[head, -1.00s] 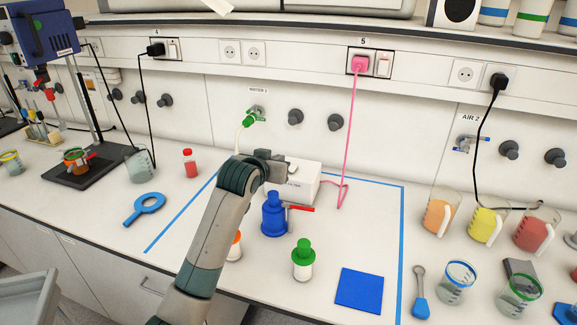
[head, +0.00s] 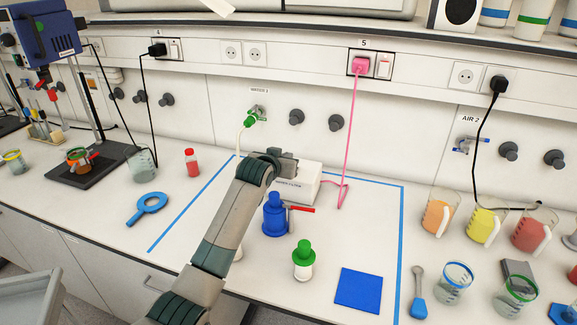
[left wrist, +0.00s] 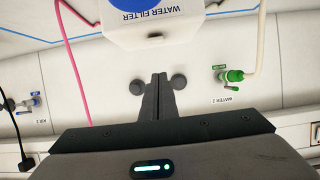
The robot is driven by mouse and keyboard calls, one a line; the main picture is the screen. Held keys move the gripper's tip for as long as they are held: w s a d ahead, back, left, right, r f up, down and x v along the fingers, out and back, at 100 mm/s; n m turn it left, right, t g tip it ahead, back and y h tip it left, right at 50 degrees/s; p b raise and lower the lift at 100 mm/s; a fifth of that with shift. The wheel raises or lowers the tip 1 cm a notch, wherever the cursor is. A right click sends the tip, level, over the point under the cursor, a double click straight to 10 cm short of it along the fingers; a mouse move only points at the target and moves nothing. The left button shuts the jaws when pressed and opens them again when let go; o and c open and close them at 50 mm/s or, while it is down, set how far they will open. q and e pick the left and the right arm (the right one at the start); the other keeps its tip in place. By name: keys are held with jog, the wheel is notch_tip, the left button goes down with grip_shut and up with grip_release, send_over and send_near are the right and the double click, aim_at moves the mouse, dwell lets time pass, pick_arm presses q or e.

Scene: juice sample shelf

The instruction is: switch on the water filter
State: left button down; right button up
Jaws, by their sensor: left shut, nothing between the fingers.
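The water filter (head: 300,190) is a white box with its name on the front, standing inside the blue tape outline. In the left wrist view the filter (left wrist: 165,33) shows upside down at the top edge, with a blue round shape over it. My left gripper (head: 288,160) is at the filter's top, partly covering it; contact cannot be told. Its fingers (left wrist: 159,80) are shut and empty. A pink cable (head: 353,130) runs from a pink plug (head: 360,65) at socket 5, beside a white rocker switch (head: 384,67), down to the filter. My right gripper is not in view.
A green tap (head: 251,117) labelled WATER 2 has a pale hose. Filled beakers (head: 485,225) stand right. The outlined mat has free room.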

pick_arm(q)
jog(key=x, duration=0.2)
jog(key=shift+w+d+f+p, duration=0.1)
jog(key=shift+w+f+p, duration=0.05)
jog(key=shift+w+p, duration=0.2)
notch_tip(320, 180, down, 3)
jog(key=shift+s+p, duration=0.2)
jog(key=shift+p, duration=0.6)
jog(key=shift+s+f, duration=0.1)
jog(key=shift+f, duration=0.45)
